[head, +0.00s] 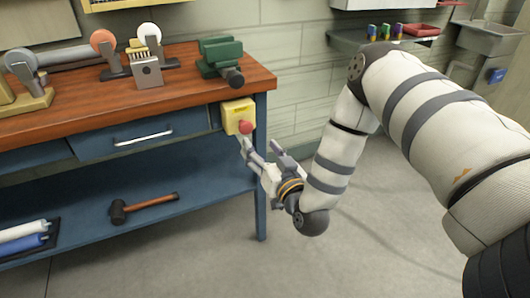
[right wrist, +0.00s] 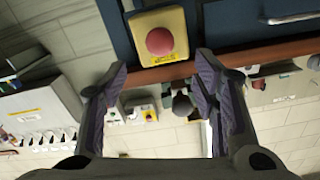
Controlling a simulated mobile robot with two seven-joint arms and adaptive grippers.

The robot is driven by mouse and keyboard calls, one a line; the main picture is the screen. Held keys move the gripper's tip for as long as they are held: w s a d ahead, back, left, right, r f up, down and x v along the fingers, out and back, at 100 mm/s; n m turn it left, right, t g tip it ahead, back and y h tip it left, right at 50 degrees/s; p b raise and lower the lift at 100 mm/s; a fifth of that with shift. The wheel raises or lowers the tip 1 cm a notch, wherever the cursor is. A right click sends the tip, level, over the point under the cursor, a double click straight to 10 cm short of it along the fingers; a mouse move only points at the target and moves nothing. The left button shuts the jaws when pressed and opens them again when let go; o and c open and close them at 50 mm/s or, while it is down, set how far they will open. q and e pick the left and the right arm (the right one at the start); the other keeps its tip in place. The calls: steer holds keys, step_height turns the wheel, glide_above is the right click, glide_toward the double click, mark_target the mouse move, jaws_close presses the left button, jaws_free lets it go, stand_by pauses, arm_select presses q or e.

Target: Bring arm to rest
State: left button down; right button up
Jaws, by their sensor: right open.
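My right gripper (head: 260,146) is open and empty at the front right corner of the workbench. One finger lies close to the red button (head: 246,127) on a yellow box (head: 236,112), which is fixed below the bench top. I cannot tell from the head view whether they touch. In the right wrist view the red button (right wrist: 160,41) and its yellow box (right wrist: 150,20) show beyond the open fingers (right wrist: 160,75), with nothing between the fingers. My right arm reaches in from the right, bent at the elbow. My left gripper is not in view.
The workbench (head: 90,97) has a wooden top with a green vise (head: 219,58) and other metal tools on it. A mallet (head: 145,206) lies on its lower shelf. A wall shelf (head: 350,40) with small coloured items is behind my arm. The floor right of the bench is clear.

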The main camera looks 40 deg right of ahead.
steer(key=shift+v, duration=1.4)
